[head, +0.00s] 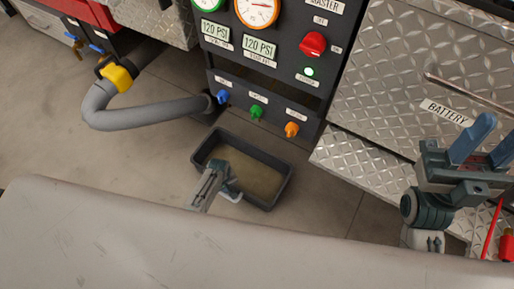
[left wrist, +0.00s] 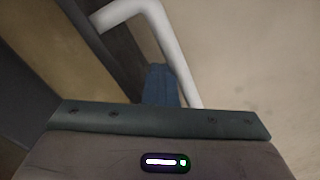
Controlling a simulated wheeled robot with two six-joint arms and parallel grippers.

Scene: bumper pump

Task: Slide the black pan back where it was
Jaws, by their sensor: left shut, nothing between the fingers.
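The black pan (head: 280,187) sits on the floor below the pump panel, with a shallow brownish liquid inside. A white handle (head: 231,197) is on its near side. My left gripper (head: 227,187) is low at that near side, beside the handle. In the left wrist view its blue fingers (left wrist: 160,86) are shut and empty, between the pan's dark wall (left wrist: 112,50) and the white handle bar (left wrist: 165,32). I cannot tell whether they touch the bar. My right gripper (head: 488,143) is open and empty at the right, in front of the battery compartment.
The pump panel (head: 262,80) with gauges and coloured knobs stands behind the pan. A grey hose (head: 140,117) with a yellow valve curves down to the left. A diamond-plate step (head: 365,172) is at the right. Floor (head: 325,205) is clear right of the pan.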

